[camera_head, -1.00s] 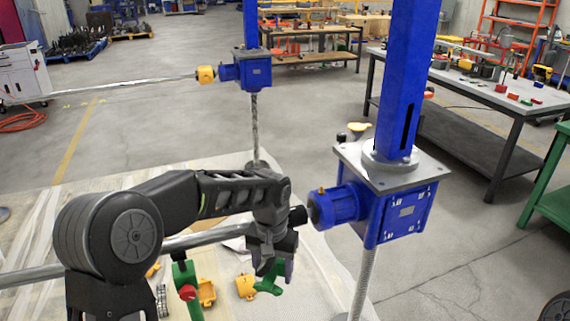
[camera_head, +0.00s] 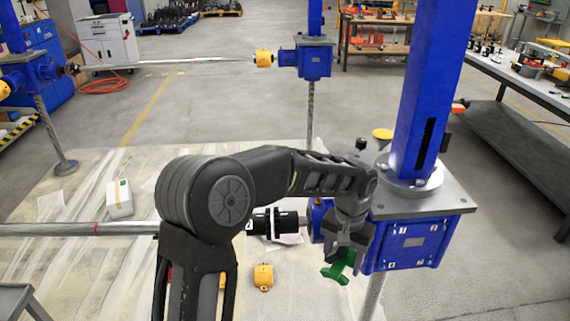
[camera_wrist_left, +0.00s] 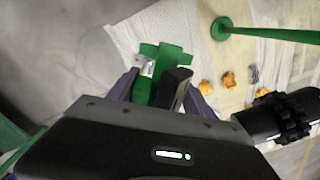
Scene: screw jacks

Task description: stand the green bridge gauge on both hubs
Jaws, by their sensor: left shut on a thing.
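The green bridge gauge (camera_head: 338,268) hangs below my left gripper (camera_head: 350,243) in the head view. In the left wrist view the gauge (camera_wrist_left: 172,55) sits between the two fingers of the gripper (camera_wrist_left: 158,95), which is shut on it. The black hubs (camera_head: 279,223) lie left of the gripper, between the long silver shaft (camera_head: 95,229) and the blue screw jack (camera_head: 415,242). Black ribbed hub parts (camera_wrist_left: 283,118) also show at the right of the wrist view. The gauge is apart from them. My right gripper is out of view.
A yellow part (camera_head: 263,277) lies on the covered floor below the hubs. The jack's blue column (camera_head: 430,95) rises close right of my left arm. A green round-based stand (camera_wrist_left: 221,28) shows in the wrist view. A white box (camera_head: 119,199) lies further left.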

